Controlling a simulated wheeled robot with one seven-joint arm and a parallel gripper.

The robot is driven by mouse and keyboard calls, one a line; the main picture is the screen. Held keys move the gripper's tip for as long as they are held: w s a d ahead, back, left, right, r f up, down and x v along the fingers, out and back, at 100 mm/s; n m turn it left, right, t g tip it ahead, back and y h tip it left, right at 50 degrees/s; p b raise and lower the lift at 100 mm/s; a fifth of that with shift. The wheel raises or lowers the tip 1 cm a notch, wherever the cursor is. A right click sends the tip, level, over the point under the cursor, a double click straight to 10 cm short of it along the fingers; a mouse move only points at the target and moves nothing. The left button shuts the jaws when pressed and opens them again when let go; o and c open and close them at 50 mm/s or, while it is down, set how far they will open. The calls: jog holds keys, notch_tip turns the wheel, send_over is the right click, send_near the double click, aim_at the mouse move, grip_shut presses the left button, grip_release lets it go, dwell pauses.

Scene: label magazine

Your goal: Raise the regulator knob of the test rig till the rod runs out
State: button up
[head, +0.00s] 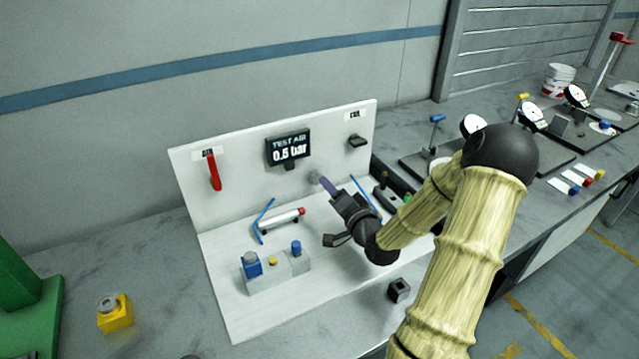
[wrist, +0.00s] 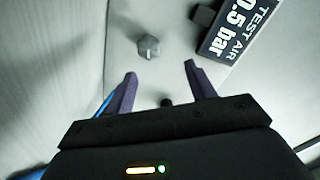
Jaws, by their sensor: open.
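The test rig has a white upright panel (head: 235,165) and a white base plate. Its display (head: 289,149) reads "TEST AIR 0.5 bar". A grey knob (head: 314,177) sits on the panel below the display; in the wrist view the grey knob (wrist: 148,47) shows just beyond my fingertips, between their lines. My gripper (head: 326,183) is open, with purple fingers pointing at the panel; in the wrist view nothing is between the fingers (wrist: 160,69). A white cylinder (head: 281,221) with a red end lies on the base plate; I cannot make out a rod extended from it.
A red lever (head: 214,171) and a black handle (head: 358,141) are on the panel. A grey block (head: 275,272) with blue and yellow parts stands in front of the cylinder. Blue tubes rise beside it. A yellow block (head: 115,314) sits left; dial gauges (head: 533,117) stand right.

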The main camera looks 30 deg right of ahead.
aim_at(316, 179)
jog(key=shift+f, duration=0.9)
jog(key=w, duration=0.7)
jog(key=shift+w+a+p, duration=0.15)
jog(key=shift+w+p, duration=0.15)
jog(key=shift+p, duration=0.1)
jog(key=c, duration=1)
jog(key=shift+o, duration=0.2)
